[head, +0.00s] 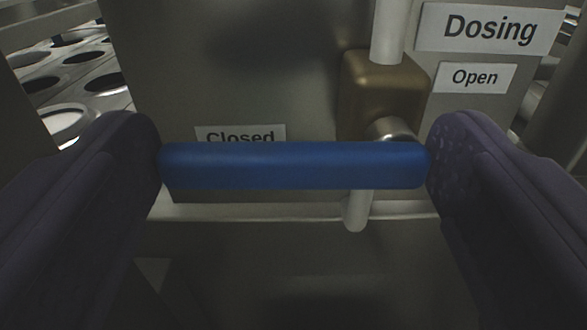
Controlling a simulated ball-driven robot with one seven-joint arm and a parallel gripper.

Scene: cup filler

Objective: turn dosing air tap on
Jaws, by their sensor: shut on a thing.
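The blue tap handle (290,166) lies level across the head view. My gripper (295,165) is shut on it, with one dark purple finger at each end of the handle. The brass tap body (372,92) is behind the handle's right part, with a silver stem (392,130) at its front. A "Dosing" label (490,28) and an "Open" label (475,77) are at the upper right. A "Closed" label (240,135) is behind the handle's left part, its lower edge hidden. The handle points left, toward the "Closed" label's side.
A pale pipe (387,30) rises above the tap and a short pipe end (356,212) shows below it. A grey metal panel (230,60) stands behind. A plate with round holes (75,75) is at the upper left. The area below the handle is dark.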

